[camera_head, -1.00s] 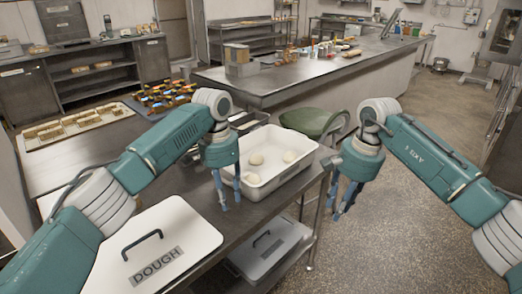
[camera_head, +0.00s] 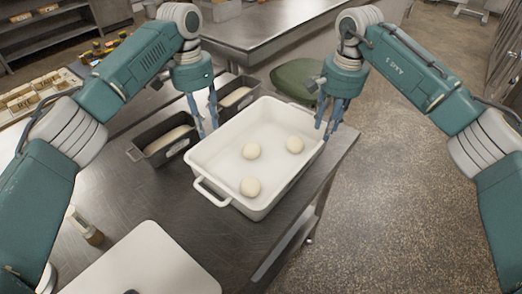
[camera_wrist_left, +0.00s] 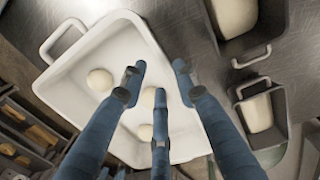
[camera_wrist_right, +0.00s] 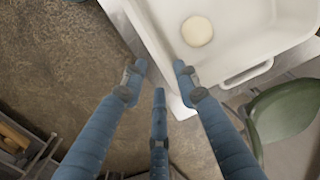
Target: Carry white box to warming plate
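The white box (camera_head: 232,126) is an open tray-like bin with a handle at each end, standing on the steel table near its right edge. Several round pale dough balls lie in it, one of them at the near end (camera_head: 250,187). My left gripper (camera_head: 207,130) is open with its fingers over the box's left rim; in the left wrist view the box (camera_wrist_left: 70,65) lies under the spread fingers. My right gripper (camera_head: 328,128) is open at the box's right rim; in the right wrist view the rim (camera_wrist_right: 150,50) runs between its fingers. I cannot make out a warming plate.
Two dark loaf tins with dough, one nearer (camera_head: 150,145) and one farther (camera_head: 240,92), stand left of the box. A white lid (camera_head: 150,265) lies at the front. Floor is free at right.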

